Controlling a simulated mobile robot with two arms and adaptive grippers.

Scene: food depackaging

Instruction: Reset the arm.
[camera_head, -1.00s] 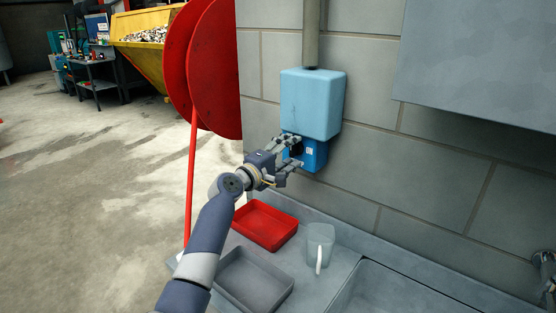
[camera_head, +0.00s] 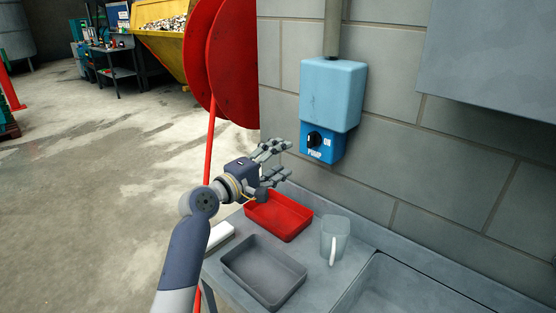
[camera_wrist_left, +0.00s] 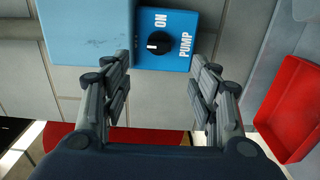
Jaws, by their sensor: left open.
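My left gripper (camera_head: 281,162) is open and empty in the head view, in front of the wall and above the red tray. A light blue pump box (camera_head: 333,95) hangs on the wall with a darker blue switch panel (camera_head: 328,146) below it. The panel has a black knob (camera_head: 313,139). In the left wrist view, the knob (camera_wrist_left: 160,43) sits ahead of and between the open fingers (camera_wrist_left: 163,95), apart from them, with "ON" and "PUMP" printed beside it. My right gripper is not in view.
A red tray (camera_head: 287,231), a grey tray (camera_head: 238,262) and a clear pitcher (camera_head: 343,240) stand on the counter below. A grey sink basin (camera_head: 385,290) is at the lower right. Red discs (camera_head: 236,70) on a red pole stand left of the pump box.

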